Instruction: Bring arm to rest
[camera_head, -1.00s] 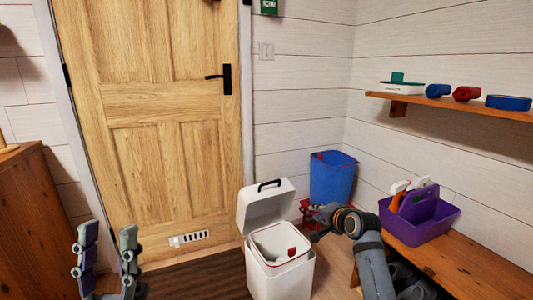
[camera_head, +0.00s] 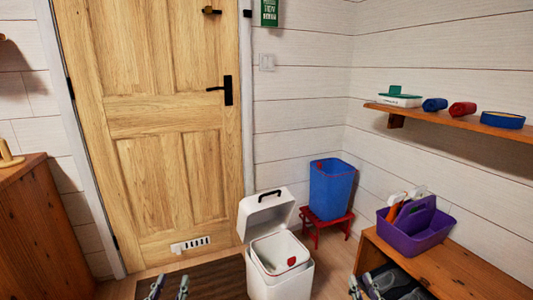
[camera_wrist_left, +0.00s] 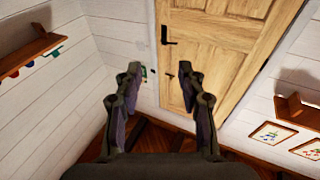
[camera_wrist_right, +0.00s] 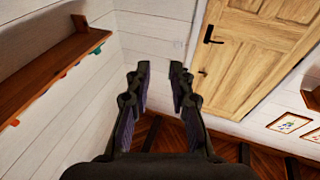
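My left gripper (camera_head: 168,287) is at the bottom edge of the head view, left of centre, in front of the dark floor mat. Its two fingers stand apart with nothing between them, as the left wrist view (camera_wrist_left: 159,72) also shows. My right gripper (camera_head: 368,285) is at the bottom edge, right of centre, by the front of the wooden bench. The right wrist view (camera_wrist_right: 159,68) shows its fingers apart and empty. Most of both arms is outside the head view.
A white lidded bin (camera_head: 280,287) stands open between the grippers. A blue bucket (camera_head: 332,190) sits on a red stool (camera_head: 318,233) behind it. A purple caddy (camera_head: 415,232) stands on the bench (camera_head: 455,270). A shelf (camera_head: 450,120) is on the right wall; a wooden door (camera_head: 150,150) is behind.

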